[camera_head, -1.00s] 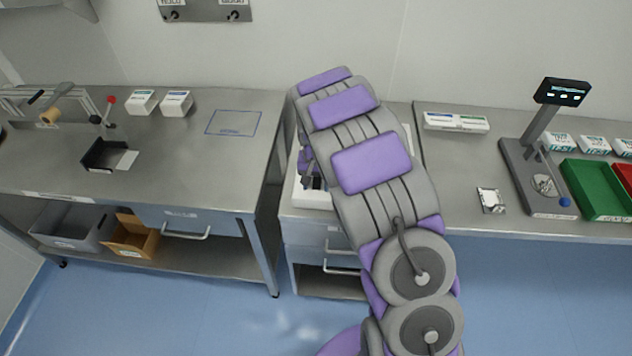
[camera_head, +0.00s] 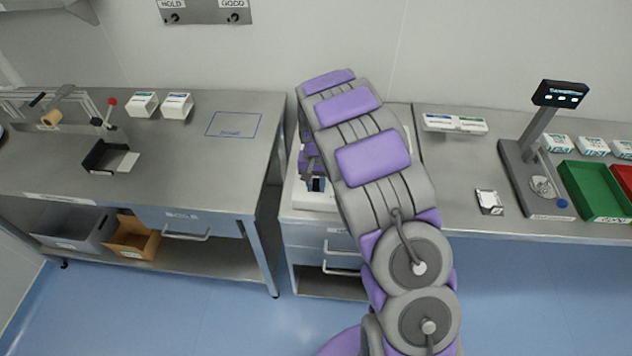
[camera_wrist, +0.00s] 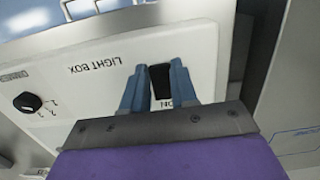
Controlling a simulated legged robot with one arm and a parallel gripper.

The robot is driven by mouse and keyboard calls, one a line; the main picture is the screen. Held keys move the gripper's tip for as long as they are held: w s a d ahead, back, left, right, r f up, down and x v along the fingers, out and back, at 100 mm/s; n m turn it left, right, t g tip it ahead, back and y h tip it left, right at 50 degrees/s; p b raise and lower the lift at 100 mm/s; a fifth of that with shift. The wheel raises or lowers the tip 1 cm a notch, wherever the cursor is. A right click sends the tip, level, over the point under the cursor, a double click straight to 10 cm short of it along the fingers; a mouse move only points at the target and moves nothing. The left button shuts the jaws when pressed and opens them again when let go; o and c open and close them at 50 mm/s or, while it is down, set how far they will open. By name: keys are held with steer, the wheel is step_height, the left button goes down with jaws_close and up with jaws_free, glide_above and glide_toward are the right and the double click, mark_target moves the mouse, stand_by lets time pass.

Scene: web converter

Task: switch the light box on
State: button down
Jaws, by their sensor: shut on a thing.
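The light box (camera_wrist: 68,82) is a white panel marked "LIGHT BOX", seen upside down in the wrist view. A black rocker switch (camera_wrist: 160,83) sits on it beside an "ON" label that is partly hidden by my gripper. My gripper (camera_wrist: 158,75) has its two blue fingers on either side of the black switch and is shut on it. Which way the switch is tipped cannot be told. In the head view my arm covers most of the light box, and a white edge of it (camera_head: 312,201) shows left of the arm.
A black knob (camera_wrist: 28,102) with numbers sits on the same panel. A steel bench (camera_head: 215,160) stands to the left. To the right, a bench holds a display stand (camera_head: 535,150) and a green tray (camera_head: 597,190). A blue outlined area (camera_head: 233,124) on the left bench is clear.

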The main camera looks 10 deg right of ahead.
steer(key=shift+w+d+r+g+y+p, duration=0.1)
steer(key=shift+w+g+y+p, duration=0.15)
steer(key=shift+g+p, duration=0.4)
steer(key=shift+w+a+r+g+y+p, duration=0.1)
steer(key=shift+w+g+y+p, duration=0.1)
steer(key=shift+g+p, duration=0.45)
steer(key=shift+w+d+r+g+y+p, duration=0.1)
steer(key=shift+w+g+y+p, duration=0.15)
steer(key=shift+g+p, duration=0.35)
steer(key=shift+s+g, duration=0.1)
steer(key=shift+g, duration=0.2)
steer(key=c, duration=0.9)
jaws_free()
steer(key=shift+f, duration=0.1)
